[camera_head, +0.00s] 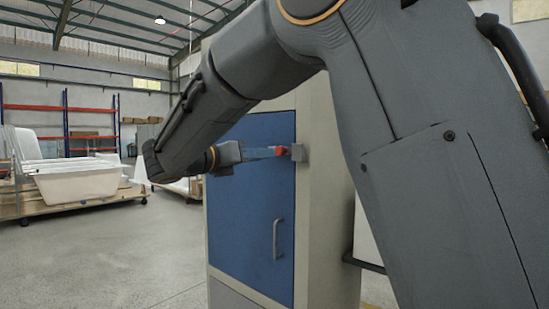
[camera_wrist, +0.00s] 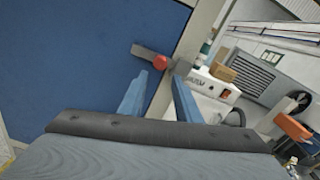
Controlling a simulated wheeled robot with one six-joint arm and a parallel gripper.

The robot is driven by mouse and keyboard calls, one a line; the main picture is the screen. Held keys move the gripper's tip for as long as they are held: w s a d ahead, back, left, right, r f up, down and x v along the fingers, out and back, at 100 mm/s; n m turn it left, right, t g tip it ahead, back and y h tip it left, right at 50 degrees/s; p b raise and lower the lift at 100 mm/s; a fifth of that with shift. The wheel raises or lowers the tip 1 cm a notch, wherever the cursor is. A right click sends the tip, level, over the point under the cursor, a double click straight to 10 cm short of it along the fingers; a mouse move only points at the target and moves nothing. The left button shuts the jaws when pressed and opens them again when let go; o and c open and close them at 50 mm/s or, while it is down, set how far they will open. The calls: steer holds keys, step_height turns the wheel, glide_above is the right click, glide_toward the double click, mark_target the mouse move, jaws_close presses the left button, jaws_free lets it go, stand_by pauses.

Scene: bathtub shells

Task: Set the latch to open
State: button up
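The latch is on the blue door (camera_head: 250,215) of a beige cabinet, near the door's right edge. Its red knob (camera_wrist: 160,62) sits at the end of a short dark bar (camera_wrist: 146,53) in the wrist view. In the head view the red knob (camera_head: 281,152) shows just beyond my fingertips, beside a grey block (camera_head: 299,153) on the frame. My gripper (camera_wrist: 158,80) is open, with two blue fingers apart and the knob ahead of the gap between them. In the head view my gripper (camera_head: 270,152) reaches across the door from the left. I cannot tell whether a finger touches the knob.
A vertical door handle (camera_head: 278,239) stands out lower on the door. My arm covers the cabinet's top and much of the right side. White tub shells (camera_head: 78,184) lie on a low platform at left. Open concrete floor (camera_head: 120,250) lies left of the cabinet.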

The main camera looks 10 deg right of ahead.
mark_target(278, 151)
steer(key=x, duration=0.2)
steer(key=p+x, duration=0.1)
steer(key=x, duration=0.2)
steer(key=r+p+x, duration=0.1)
steer(key=x, duration=0.1)
steer(key=shift+w+d, duration=0.1)
steer(key=shift+w, duration=0.2)
jaws_close()
